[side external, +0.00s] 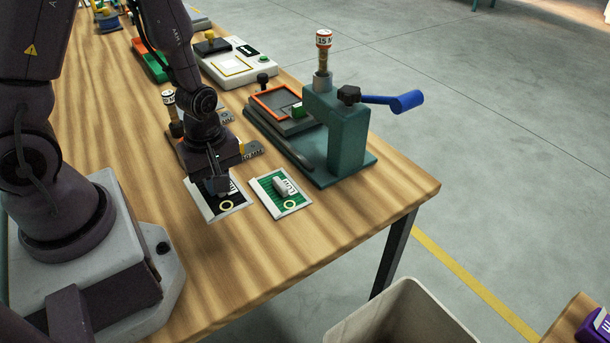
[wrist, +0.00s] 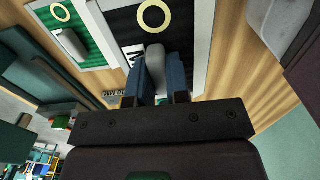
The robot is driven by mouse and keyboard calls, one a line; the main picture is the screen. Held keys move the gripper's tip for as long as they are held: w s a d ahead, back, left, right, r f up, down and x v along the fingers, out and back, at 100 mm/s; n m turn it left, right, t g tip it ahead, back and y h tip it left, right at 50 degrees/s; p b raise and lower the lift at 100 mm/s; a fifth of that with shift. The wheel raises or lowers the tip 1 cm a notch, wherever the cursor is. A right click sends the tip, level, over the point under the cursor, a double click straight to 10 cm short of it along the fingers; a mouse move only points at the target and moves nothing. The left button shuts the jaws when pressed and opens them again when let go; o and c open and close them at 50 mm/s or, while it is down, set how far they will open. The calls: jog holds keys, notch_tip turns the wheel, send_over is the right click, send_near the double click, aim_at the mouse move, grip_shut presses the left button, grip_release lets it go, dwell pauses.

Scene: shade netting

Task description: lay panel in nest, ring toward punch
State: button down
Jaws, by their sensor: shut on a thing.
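A black netting panel with a pale border (side external: 208,208) lies at or just over the table, left of a green panel (side external: 267,189). It bears a pale ring (side external: 227,205) at its near edge, and the ring also shows in the wrist view (wrist: 155,14). My gripper (side external: 221,187) is shut on the panel's grey grip (wrist: 156,62), between two blue fingers. I cannot tell whether the panel touches the table. The teal punch (side external: 345,140) stands behind to the right, with an orange-rimmed tray (side external: 259,105), seemingly the nest, at its left; the tray looks empty of any panel.
The green panel lies close beside the black one, with its own grip and ring. A white device (side external: 239,65) stands behind the punch. The punch's blue-handled lever (side external: 405,101) sticks out right. A bin (side external: 400,325) stands below the table's edge. The front table area is clear.

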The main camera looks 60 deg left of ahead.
jog(key=w+a+r, duration=0.1)
jog(key=w+a, duration=0.7)
jog(key=w, duration=0.1)
jog(key=w+a+r+n, duration=0.1)
jog(key=w+a, duration=0.7)
jog(key=w, duration=0.2)
jog(key=w+a+r+n, duration=0.1)
jog(key=w+a+r, duration=0.1)
jog(key=w+a, duration=0.6)
jog(key=shift+w+a, duration=0.15)
jog(key=shift+w, duration=0.5)
jog(key=shift+w+a+r+m, duration=0.2)
jog(key=shift+w+r+m, duration=0.35)
jog(key=shift+r+m, duration=0.4)
jog(key=shift+f, duration=0.1)
send_over(283, 102)
jog(key=shift+f, duration=2.9)
jog(key=shift+f, duration=1.5)
